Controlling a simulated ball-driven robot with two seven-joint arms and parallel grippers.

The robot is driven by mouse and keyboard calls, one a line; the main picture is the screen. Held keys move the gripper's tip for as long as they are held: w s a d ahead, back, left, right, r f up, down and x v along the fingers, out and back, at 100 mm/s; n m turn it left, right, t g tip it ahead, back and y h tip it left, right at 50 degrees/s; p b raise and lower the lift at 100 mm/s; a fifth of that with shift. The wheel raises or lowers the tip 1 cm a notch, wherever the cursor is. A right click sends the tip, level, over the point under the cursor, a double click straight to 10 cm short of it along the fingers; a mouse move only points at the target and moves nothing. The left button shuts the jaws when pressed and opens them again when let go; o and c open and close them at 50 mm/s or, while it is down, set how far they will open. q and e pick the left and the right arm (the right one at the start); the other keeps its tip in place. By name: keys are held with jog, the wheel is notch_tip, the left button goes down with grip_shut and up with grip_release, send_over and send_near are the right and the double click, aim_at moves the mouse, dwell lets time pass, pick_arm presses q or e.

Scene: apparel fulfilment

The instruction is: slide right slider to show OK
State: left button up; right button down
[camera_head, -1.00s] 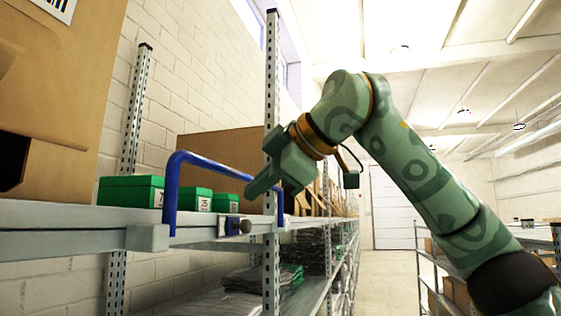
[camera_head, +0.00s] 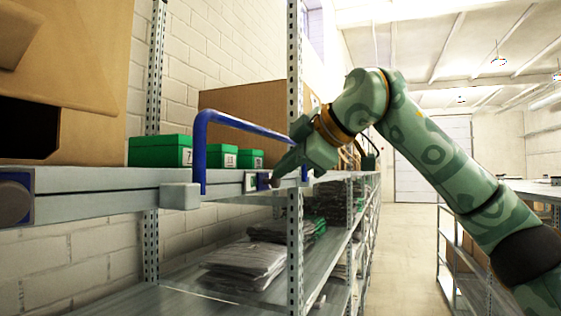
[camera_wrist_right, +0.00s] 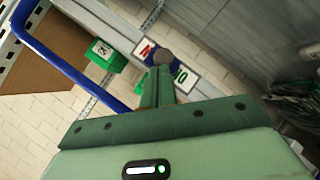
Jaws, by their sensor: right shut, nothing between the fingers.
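The right slider's round grey knob (camera_head: 274,182) is on the front rail of the shelf, just right of the blue handle. In the right wrist view the knob (camera_wrist_right: 163,57) sits between a red-marked white label (camera_wrist_right: 145,48) and a green-marked white label (camera_wrist_right: 184,79). The labels are partly covered, so their full words cannot be read. My right gripper (camera_head: 282,172) is shut and empty, its tips at the knob; they also show in the wrist view (camera_wrist_right: 158,74). I cannot tell whether they touch it. My left gripper is not in view.
The blue handle (camera_head: 202,150) stands out from the rail close to my right gripper. Another knob (camera_head: 12,203) is at the far left. Green boxes (camera_head: 160,151) and a cardboard box (camera_head: 75,120) stand on the shelf. The aisle (camera_head: 400,245) is clear.

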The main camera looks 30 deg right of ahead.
jog(key=shift+w+d, duration=0.6)
jog(key=shift+d, duration=0.05)
jog(key=b+v, duration=0.2)
jog(key=v, duration=1.4)
jog(key=shift+s, duration=0.15)
